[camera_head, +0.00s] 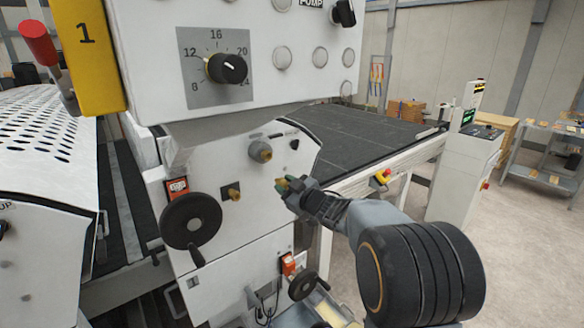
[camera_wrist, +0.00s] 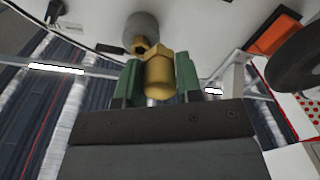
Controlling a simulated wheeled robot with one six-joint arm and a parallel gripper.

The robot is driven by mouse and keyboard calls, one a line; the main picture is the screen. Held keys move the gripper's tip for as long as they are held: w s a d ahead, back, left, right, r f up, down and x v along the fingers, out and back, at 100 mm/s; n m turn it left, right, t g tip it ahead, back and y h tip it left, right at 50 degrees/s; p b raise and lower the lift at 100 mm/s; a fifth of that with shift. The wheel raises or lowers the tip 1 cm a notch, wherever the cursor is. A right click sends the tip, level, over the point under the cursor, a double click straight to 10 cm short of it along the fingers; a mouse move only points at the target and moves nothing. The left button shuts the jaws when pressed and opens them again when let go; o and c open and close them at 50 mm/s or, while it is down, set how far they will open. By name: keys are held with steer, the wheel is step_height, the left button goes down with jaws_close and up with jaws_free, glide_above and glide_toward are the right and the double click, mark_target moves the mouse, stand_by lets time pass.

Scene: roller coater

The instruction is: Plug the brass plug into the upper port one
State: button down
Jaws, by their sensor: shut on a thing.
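My gripper (camera_head: 285,184) is shut on the brass plug, its green fingers either side of it; the wrist view shows the plug (camera_wrist: 159,77) clearly between the fingertips. In the head view the plug is small and partly hidden by the fingers. A round grey fitting with a brass centre (camera_head: 261,152), the upper of two on the white machine panel, is up and left of my gripper. The same grey fitting (camera_wrist: 141,30) shows just beyond the plug in the wrist view; I cannot tell whether they touch. A lower brass fitting (camera_head: 234,192) sits farther left. No port label is readable.
A black handwheel (camera_head: 191,220) projects left of the fittings, with a second, smaller one (camera_head: 302,285) below. The control box (camera_head: 290,55) overhangs above. A dark conveyor (camera_head: 370,140) with a red-and-yellow stop button (camera_head: 382,176) lies behind my arm. Open floor is at right.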

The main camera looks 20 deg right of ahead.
steer(key=shift+h, duration=0.4)
steer(key=r, duration=0.1)
steer(key=d+r, duration=0.1)
steer(key=r, duration=0.3)
steer(key=shift+s+d+r, duration=0.2)
steer(key=shift+s+d, duration=0.15)
steer(key=shift+s, duration=0.05)
steer(key=shift+s, duration=0.1)
steer(key=p+x, duration=0.1)
steer(key=x, duration=0.5)
steer(key=shift+p+x, duration=0.75)
steer(key=shift+x, duration=0.7)
stand_by(1.6)
steer(key=shift+r, duration=0.1)
steer(key=c, duration=0.7)
jaws_free()
steer(key=shift+s, duration=0.1)
